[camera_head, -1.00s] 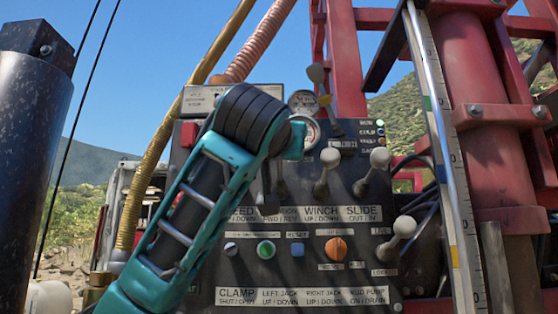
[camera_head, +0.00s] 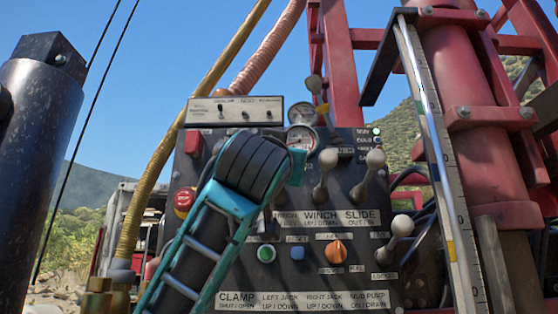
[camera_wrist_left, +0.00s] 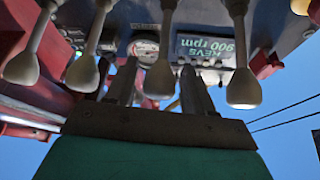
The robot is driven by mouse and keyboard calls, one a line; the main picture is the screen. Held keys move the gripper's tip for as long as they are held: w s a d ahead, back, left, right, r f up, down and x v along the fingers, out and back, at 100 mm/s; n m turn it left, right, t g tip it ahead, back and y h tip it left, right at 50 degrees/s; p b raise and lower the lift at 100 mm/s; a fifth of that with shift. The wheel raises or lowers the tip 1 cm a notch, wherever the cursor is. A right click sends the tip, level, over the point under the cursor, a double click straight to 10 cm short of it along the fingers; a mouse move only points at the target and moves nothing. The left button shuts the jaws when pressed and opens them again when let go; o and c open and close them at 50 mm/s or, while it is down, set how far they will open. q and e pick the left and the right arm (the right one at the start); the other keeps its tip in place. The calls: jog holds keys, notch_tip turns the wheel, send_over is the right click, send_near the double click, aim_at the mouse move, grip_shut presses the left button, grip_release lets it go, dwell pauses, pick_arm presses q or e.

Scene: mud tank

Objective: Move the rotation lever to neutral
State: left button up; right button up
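The rotation lever (camera_wrist_left: 160,80) has a pale knob and shows in the left wrist view, which is upside down. My left gripper (camera_wrist_left: 158,68) is open there, with one finger on each side of that knob. I cannot tell whether the fingers touch it. In the head view my teal left wrist covers the rotation and feed levers, so the rotation lever's tilt is hidden. The black control panel (camera_head: 328,222) carries the lever labels. My right gripper is in neither view.
The winch lever (camera_head: 325,175) and slide lever (camera_head: 369,175) stand close to the right of my wrist. The feed lever (camera_wrist_left: 243,88) is beyond the right finger in the wrist view. A red stop button (camera_head: 184,199) is on the panel's left edge. A red mast (camera_head: 462,140) rises at right.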

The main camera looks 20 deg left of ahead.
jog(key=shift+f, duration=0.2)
pick_arm(q)
jog(key=shift+s+f, duration=0.15)
jog(key=b+v, duration=0.2)
jog(key=v, duration=1)
jog(key=shift+s+b, duration=0.3)
jog(key=shift+b, duration=0.1)
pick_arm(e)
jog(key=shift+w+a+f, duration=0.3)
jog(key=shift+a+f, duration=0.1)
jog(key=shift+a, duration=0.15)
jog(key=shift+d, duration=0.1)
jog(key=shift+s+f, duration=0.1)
